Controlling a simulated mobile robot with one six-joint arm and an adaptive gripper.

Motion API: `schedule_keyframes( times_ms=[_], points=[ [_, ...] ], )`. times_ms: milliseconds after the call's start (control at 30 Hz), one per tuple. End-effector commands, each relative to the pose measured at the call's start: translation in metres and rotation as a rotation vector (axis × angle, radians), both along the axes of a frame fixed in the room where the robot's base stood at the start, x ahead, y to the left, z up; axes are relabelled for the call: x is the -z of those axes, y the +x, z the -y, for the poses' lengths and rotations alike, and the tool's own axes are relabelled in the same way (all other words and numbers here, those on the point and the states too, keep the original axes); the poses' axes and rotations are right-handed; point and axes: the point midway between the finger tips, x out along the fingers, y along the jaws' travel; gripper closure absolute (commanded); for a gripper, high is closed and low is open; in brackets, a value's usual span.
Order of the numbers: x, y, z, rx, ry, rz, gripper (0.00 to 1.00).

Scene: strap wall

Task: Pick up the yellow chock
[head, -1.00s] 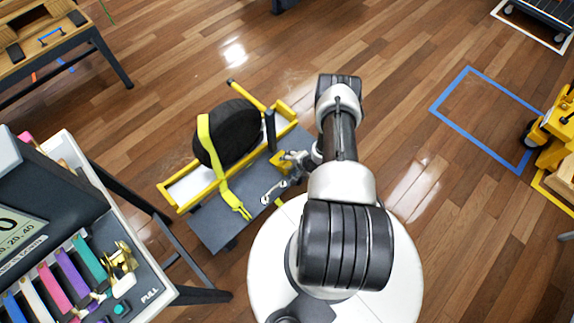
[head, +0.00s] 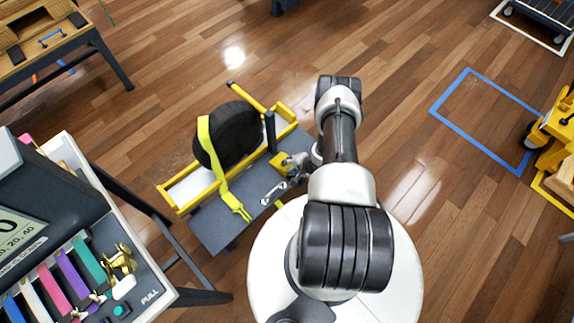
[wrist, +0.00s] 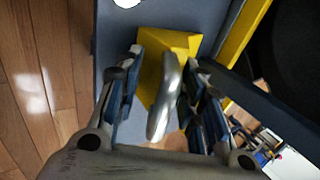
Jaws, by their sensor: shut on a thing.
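The yellow chock (head: 278,161) is at the right part of the grey deck of the yellow-framed stand, beside the black wheel. In the wrist view the chock (wrist: 190,41) sits at the fingertips, with a grey rounded bar in front of it between the fingers. My gripper (head: 290,163) is over the deck and shut on the chock; its two dark fingers (wrist: 165,75) flank the chock and bar. Whether the chock touches the deck is hard to tell.
A black wheel (head: 235,132) with a yellow strap (head: 215,160) stands in the yellow frame. A dark post (head: 270,131) rises near the chock. Open floor lies right of my arm.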

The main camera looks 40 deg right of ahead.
Motion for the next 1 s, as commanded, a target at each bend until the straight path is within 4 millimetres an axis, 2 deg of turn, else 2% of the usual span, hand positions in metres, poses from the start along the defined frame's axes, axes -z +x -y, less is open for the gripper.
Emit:
schedule_keyframes(
  times_ms=[300,467,667,900,1000],
  points=[
    [-0.001,0.0,0.0,0.0,0.0,0.0,1.0],
    [-0.007,-0.003,0.001,0.001,0.0,0.0,1.0],
    [-0.034,-0.003,0.001,0.0,-0.001,0.002,1.0],
    [-0.078,-0.003,0.001,0.0,-0.001,0.002,1.0],
    [-0.072,-0.027,0.003,0.007,0.003,-0.003,1.0]
  ],
)
